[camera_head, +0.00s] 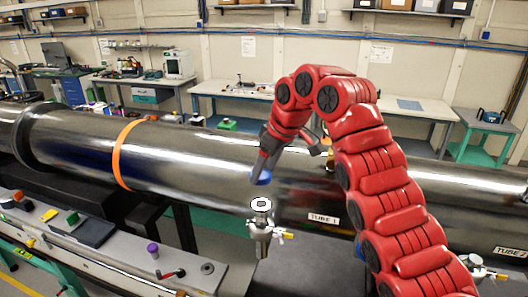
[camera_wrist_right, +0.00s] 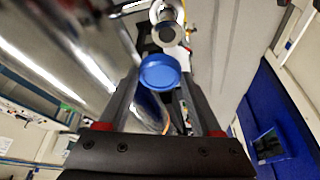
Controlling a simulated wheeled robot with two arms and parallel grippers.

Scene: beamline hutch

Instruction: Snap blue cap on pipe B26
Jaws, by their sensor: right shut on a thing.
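My right gripper (camera_head: 263,170) reaches in on the red arm and is shut on the blue cap (camera_head: 262,178). In the right wrist view the blue cap (camera_wrist_right: 160,74) sits between the two dark fingers (camera_wrist_right: 160,88). A short upright metal pipe (camera_head: 262,240) with a pale ringed top (camera_head: 261,204) stands below the cap, with a gap between them. No B26 marking can be read on it. The pipe's open end (camera_wrist_right: 163,33) shows beyond the cap in the right wrist view. My left gripper is out of view.
A large steel tube (camera_head: 200,160) with an orange band runs across behind the pipe. A yellow-handled valve (camera_head: 284,235) juts from the pipe's right side. The front-left bench (camera_head: 205,284) holds a purple cap (camera_head: 153,250), a red-handled tool (camera_head: 172,273) and a dark tray (camera_head: 85,228).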

